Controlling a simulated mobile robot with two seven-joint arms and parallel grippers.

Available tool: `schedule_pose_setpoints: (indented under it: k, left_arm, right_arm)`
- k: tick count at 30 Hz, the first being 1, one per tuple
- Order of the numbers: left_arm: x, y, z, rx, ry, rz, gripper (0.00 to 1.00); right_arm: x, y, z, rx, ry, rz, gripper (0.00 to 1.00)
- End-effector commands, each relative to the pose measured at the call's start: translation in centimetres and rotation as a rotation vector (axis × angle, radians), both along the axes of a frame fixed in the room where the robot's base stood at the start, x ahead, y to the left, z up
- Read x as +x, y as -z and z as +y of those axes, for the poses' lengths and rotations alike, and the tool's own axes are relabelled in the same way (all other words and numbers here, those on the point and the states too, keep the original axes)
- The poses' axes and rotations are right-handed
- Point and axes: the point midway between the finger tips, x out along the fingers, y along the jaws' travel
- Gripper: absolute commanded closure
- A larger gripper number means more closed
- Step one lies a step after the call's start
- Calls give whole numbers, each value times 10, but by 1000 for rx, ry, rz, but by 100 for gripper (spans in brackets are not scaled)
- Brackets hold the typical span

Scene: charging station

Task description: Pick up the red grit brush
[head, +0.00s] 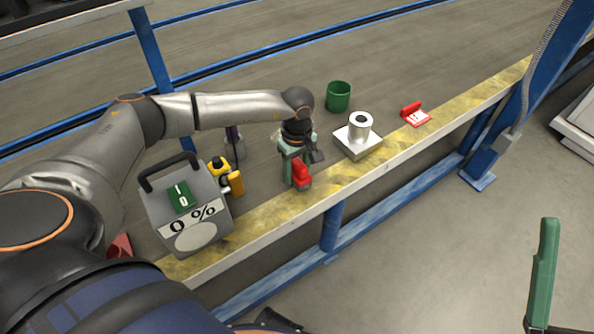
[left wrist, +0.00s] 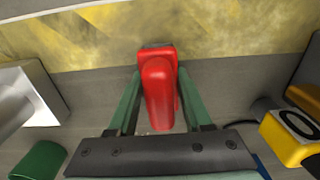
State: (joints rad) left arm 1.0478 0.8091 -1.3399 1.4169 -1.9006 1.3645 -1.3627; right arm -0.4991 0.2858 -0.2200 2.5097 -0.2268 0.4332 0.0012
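The red grit brush (head: 301,174) is on the bench near the yellow striped edge. In the left wrist view the red brush (left wrist: 160,90) lies between the green fingers of my left gripper (left wrist: 158,75). The fingers are spread on either side of it, with narrow gaps along its handle; contact at the tips is not clear. In the head view my left gripper (head: 297,160) points down over the brush and partly hides it. One green finger of my right gripper (head: 545,270) shows at the lower right, away from the bench; its other finger is not clearly seen.
A grey box with a black handle (head: 185,210) stands to the left, with a yellow tape measure (head: 219,168) beside it. A metal block with a cylinder (head: 358,142), a green cup (head: 338,96) and a red labelled item (head: 415,114) lie to the right.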

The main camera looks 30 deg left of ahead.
Motion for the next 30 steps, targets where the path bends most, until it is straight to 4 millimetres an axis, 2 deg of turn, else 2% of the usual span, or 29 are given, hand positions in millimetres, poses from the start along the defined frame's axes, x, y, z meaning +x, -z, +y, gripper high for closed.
schedule_pose_setpoints:
  k: [2,12,23,26,30]
  left_arm:
    - [0,0,0,0,0,0,62]
    - [0,0,0,0,-1,0,100]
    - [0,-2,0,0,-1,-1,100]
    - [1,-8,0,-1,-1,-2,100]
    - [1,-26,0,0,0,-3,100]
  right_arm:
    - [0,0,0,0,0,-1,21]
    - [0,0,0,-1,-1,-1,21]
    - [0,-1,0,-1,-1,-1,21]
    - [0,-3,0,-2,0,-2,21]
    - [0,-9,0,-6,2,-5,21]
